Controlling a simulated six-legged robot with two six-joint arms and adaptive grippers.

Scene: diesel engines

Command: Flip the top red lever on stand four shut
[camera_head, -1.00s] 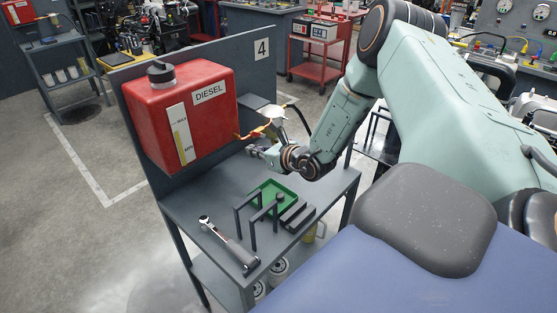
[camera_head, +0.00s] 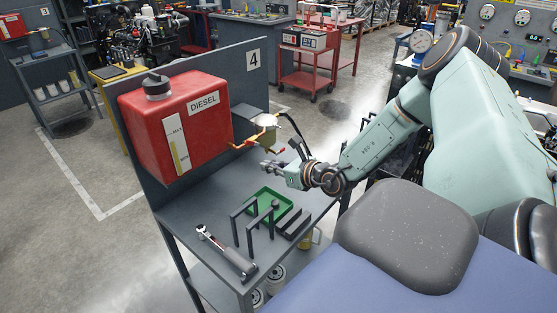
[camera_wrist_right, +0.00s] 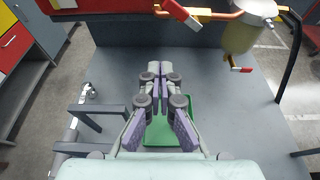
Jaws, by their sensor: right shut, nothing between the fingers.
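Stand four has a grey back panel with the number 4 sign (camera_head: 253,57) and a red diesel tank (camera_head: 180,125). A brass pipe (camera_wrist_right: 215,15) runs from the tank to a pale filter bowl (camera_wrist_right: 238,38), which also shows in the head view (camera_head: 267,122). The top red lever (camera_wrist_right: 182,14) slants across the pipe at the wrist view's top edge, partly cut off. A lower red lever (camera_wrist_right: 240,69) sits under the bowl. My right gripper (camera_wrist_right: 160,70) is shut and empty, below the pipe and apart from both levers; it shows in the head view (camera_head: 266,166). My left gripper is out of view.
The bench top (camera_head: 190,207) holds a green tray (camera_head: 285,207), dark upright bars (camera_head: 236,222) and a ratchet wrench (camera_head: 228,252). A black hose (camera_wrist_right: 292,55) hangs right of the bowl. A red cart (camera_head: 308,65) stands behind.

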